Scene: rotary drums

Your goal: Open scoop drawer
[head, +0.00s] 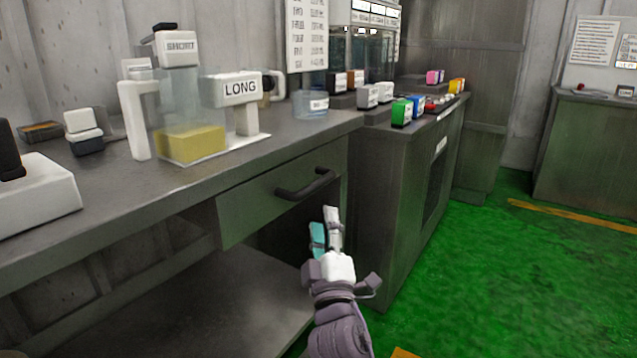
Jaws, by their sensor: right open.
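The drawer (245,207) has a grey metal front and sits under the front edge of the workbench, left of the taller cabinet. Its front looks about flush with the bench, so it appears shut. A dark curved handle (305,186) is on the upper right part of the front. My right gripper (325,219) is just below and slightly right of the handle, pointing up toward it. It is open, with a white finger and a teal pad showing, and it holds nothing. It looks apart from the handle. My left gripper is not in view.
The workbench (120,210) carries a jug (178,100) with yellow contents and a sign reading LONG (240,88). A grey cabinet (385,200) with coloured blocks on top stands close right of the drawer. A lower shelf (200,305) lies beneath. Green floor (500,290) is open at right.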

